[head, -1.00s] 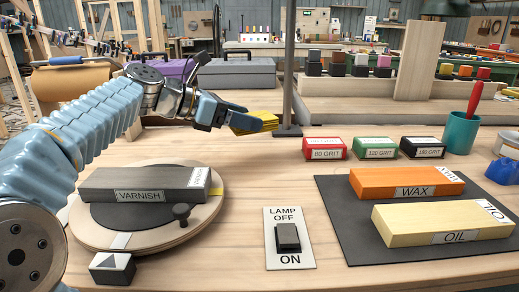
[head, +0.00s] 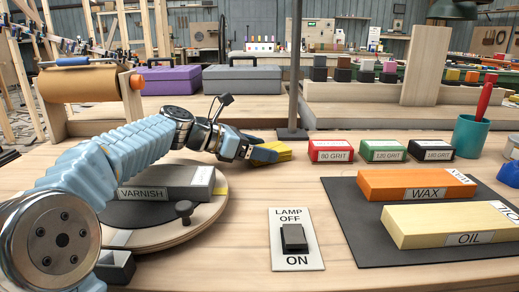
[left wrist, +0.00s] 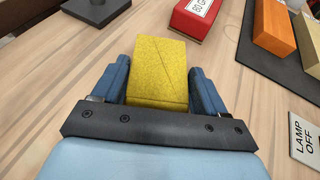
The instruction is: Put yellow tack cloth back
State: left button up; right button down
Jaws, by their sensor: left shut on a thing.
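The yellow tack cloth (head: 277,150) is a small yellow block-like piece low over the bench, left of the red 80 GRIT box. My left gripper (head: 266,154) is shut on it, and in the left wrist view the cloth (left wrist: 160,72) sits between the two blue fingers (left wrist: 158,85). I cannot tell whether the cloth touches the bench top. My right gripper is not in view.
The red 80 GRIT (head: 331,150), green (head: 383,150) and black (head: 432,149) boxes stand right of the cloth. A lamp post base (head: 292,134) is just behind it. The VARNISH block (head: 165,192) lies on a turntable (head: 205,222) under my left arm. Bare bench surrounds the lamp switch (head: 294,238).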

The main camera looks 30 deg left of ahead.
pick_arm(q)
jog(key=o, duration=1)
jog(key=shift+f, duration=0.1)
jog(key=shift+o, duration=0.2)
jog(key=shift+s+r, duration=0.1)
jog(key=shift+r, duration=0.15)
jog(key=p+v, duration=0.1)
jog(key=v, duration=1)
jog(key=shift+s+a, duration=0.3)
